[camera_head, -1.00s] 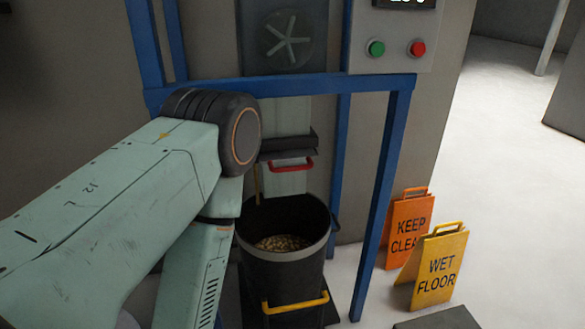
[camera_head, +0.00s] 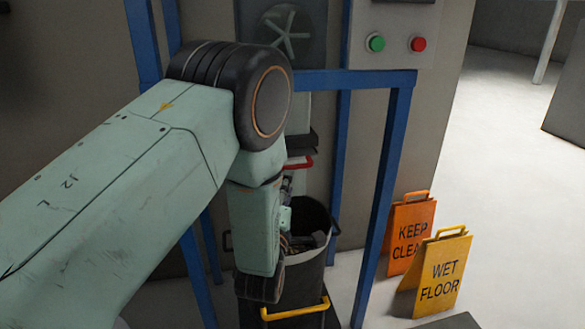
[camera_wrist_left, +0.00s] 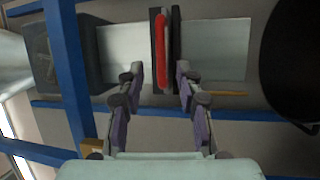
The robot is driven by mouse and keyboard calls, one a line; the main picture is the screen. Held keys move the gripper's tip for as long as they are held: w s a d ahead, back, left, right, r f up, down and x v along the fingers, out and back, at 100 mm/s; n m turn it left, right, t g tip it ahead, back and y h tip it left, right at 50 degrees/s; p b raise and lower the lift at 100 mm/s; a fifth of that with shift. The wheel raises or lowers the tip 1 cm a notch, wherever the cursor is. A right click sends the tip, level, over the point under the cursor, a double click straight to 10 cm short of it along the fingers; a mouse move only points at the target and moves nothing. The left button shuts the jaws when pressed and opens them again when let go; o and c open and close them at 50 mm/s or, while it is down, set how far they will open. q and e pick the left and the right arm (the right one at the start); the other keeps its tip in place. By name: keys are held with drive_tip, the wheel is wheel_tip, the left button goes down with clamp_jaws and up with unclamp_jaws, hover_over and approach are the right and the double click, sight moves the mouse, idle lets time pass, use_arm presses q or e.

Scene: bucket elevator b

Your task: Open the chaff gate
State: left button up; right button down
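The chaff gate is a dark slide with a red handle (camera_head: 299,162) across a pale chute, partly hidden behind my left arm in the head view. In the left wrist view the red handle (camera_wrist_left: 161,45) runs lengthwise beside the dark gate plate (camera_wrist_left: 176,35). My left gripper (camera_wrist_left: 159,72) is open, its two fingertips on either side of the handle's near end. I cannot tell the depth between fingertips and handle; no grip on it shows. In the head view my left forearm hangs in front of the chute and hides most of this gripper. My right gripper is out of view.
A blue frame (camera_head: 386,190) surrounds the chute. An orange sign (camera_head: 410,225) and a yellow wet floor sign (camera_head: 441,270) stand right. Open floor lies beyond.

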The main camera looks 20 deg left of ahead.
sight(292, 169)
use_arm(q)
drive_tip(key=shift+b+x, duration=1)
drive_tip(key=shift+x, duration=2.9)
drive_tip(key=shift+c, duration=0.2)
clamp_jaws()
